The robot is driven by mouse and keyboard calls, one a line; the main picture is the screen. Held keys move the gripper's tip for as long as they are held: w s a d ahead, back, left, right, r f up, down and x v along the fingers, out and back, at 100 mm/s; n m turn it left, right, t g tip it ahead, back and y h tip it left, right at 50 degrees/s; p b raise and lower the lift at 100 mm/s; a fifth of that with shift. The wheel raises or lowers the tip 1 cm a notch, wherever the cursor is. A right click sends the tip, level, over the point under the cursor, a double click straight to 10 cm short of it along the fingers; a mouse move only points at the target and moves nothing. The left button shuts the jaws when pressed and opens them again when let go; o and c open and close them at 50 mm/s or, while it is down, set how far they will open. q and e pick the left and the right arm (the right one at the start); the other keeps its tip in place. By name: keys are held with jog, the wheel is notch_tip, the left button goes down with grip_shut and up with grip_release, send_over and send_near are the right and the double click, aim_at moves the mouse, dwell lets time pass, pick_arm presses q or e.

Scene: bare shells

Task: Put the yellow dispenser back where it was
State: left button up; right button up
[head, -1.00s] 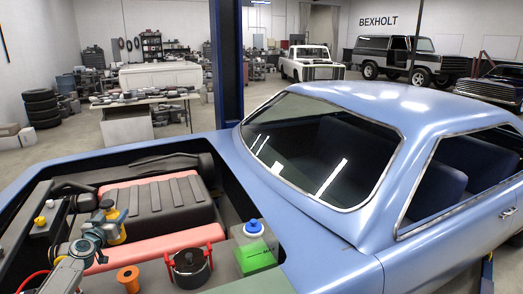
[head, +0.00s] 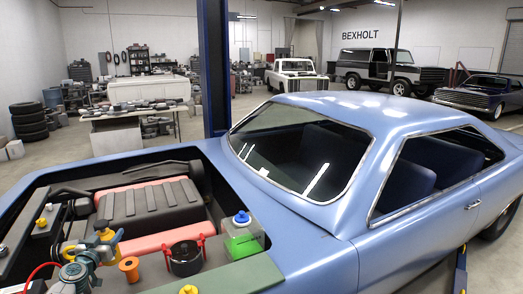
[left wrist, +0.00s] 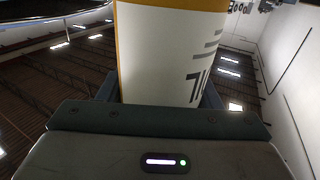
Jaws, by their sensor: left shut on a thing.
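My left gripper (head: 100,246) is shut on the yellow dispenser (head: 116,240), at the lower left of the head view over the open engine bay. In the left wrist view the dispenser (left wrist: 175,50) fills the space between the fingers, showing a white label with dark print and a yellow edge. Its base is out of that view, and I cannot tell whether it touches anything below. My right gripper is not in view.
An orange cup-like part (head: 129,270), a dark pot with red handles (head: 184,260) and a green bottle with a blue cap (head: 241,238) stand along the bay's near side. A yellow cap (head: 188,290) shows at the bottom edge. The blue car's body (head: 310,235) extends to the right.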

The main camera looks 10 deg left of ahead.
pick_arm(q)
jog(key=s+d+f+m+h, duration=0.1)
jog(key=s+d+f+h, duration=0.15)
jog(key=d, duration=0.75)
jog(key=s+d+f+m+h, duration=0.1)
jog(key=s+d+f, duration=0.25)
jog(key=d, duration=0.65)
jog(key=s+d+f+m+h, duration=0.2)
jog(key=s+d+f, duration=0.1)
jog(key=d, duration=0.7)
jog(key=s+d+r+n+y, duration=0.1)
jog(key=s+d+r+y, duration=0.1)
jog(key=s+d+r, duration=0.55)
jog(key=s+d+r+n+y, duration=0.15)
jog(key=s+d, duration=0.25)
jog(key=s, duration=0.7)
notch_tip(320, 180, down, 14)
jog(key=b, duration=1.4)
jog(key=shift+w+a+f+h, duration=0.2)
jog(key=shift+w+h, duration=0.1)
jog(key=shift+h, duration=0.1)
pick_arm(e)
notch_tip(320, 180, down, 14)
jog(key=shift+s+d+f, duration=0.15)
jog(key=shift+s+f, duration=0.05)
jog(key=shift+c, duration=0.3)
